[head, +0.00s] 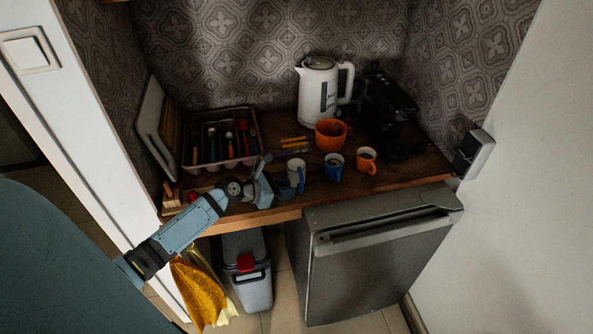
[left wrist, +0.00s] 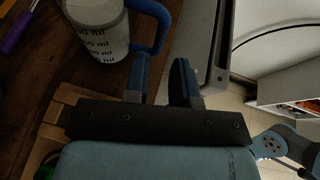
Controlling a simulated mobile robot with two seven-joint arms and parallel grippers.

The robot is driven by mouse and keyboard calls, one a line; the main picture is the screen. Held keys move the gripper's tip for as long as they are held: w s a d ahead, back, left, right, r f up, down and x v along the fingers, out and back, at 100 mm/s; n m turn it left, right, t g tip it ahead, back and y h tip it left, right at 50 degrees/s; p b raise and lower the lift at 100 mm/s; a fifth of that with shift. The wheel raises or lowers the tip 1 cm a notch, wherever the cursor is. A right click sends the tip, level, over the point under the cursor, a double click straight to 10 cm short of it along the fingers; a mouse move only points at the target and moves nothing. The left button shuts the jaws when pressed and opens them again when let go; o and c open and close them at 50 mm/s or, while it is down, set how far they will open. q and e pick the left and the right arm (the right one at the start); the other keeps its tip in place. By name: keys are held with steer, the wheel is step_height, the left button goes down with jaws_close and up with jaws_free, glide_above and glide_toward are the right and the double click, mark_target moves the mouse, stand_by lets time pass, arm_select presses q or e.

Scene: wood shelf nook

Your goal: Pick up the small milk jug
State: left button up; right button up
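The small milk jug is likely the pale cup with "ml" marks and a blue handle (left wrist: 104,38) at the upper left of the left wrist view. In the head view it stands upright near the counter's front edge (head: 295,171). My left gripper (left wrist: 164,72) is open, its two blue fingers apart with nothing seen held between them. The left finger lies close below the jug's handle; I cannot tell if they touch. In the head view my left gripper (head: 268,183) is just left of the jug. My right gripper is not in view.
Right of the jug stand a blue mug (head: 334,168), an orange mug (head: 366,160) and a larger orange cup (head: 330,134). A white kettle (head: 317,92), dark coffee machine (head: 387,110) and cutlery tray (head: 222,164) stand behind. The wooden counter (head: 408,172) ends above a fridge (head: 375,260).

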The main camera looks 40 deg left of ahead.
mark_target(301, 194)
arm_select(q)
steer(key=w, duration=0.1)
steer(key=w+d, duration=0.2)
steer(key=w, duration=0.1)
steer(key=shift+f+p, duration=0.3)
steer(key=shift+w+d+f, duration=0.25)
steer(key=shift+w, duration=0.15)
steer(key=shift+r, duration=0.1)
jaws_close()
